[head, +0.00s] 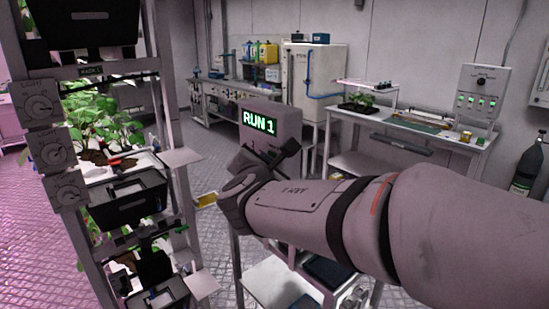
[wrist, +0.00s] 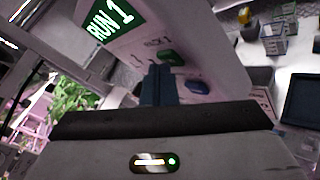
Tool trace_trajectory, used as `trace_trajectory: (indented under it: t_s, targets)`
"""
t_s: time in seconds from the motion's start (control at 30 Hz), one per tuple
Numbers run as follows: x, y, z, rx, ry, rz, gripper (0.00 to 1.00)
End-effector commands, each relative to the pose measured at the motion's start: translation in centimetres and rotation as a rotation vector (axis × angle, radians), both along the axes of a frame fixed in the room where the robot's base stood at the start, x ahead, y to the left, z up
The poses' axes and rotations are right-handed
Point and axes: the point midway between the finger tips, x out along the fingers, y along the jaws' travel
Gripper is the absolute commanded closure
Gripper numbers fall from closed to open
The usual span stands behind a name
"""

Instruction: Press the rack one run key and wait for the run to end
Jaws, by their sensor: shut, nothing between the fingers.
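The control box (head: 272,118) stands in the middle of the head view, its green display (head: 259,122) lit with "RUN 1". In the wrist view the same box's pale panel (wrist: 140,42) fills the top, with the display (wrist: 108,20) reading "RUN 1". A green key (wrist: 168,57) lies just beyond my fingertips and a blue key (wrist: 197,87) sits to their right. My gripper (wrist: 158,72) is shut and empty, its fingers pointing at the panel close by the green key. I cannot tell whether they touch it. In the head view my arm hides the lower panel.
A plant rack (head: 95,190) with light dials stands at the left. A bench (head: 440,135) with a small plant and a wall panel (head: 480,95) is at the right back. A white cabinet (head: 318,80) stands behind the box. The floor between is clear.

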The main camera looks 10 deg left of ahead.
Motion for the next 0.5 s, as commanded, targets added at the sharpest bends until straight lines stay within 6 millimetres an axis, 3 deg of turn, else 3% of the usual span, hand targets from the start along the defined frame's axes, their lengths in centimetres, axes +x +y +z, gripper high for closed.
trace_trajectory:
  t_s: [0.5]
  targets:
    - [-1.2,1.0,0.0,0.0,0.0,0.0,1.0]
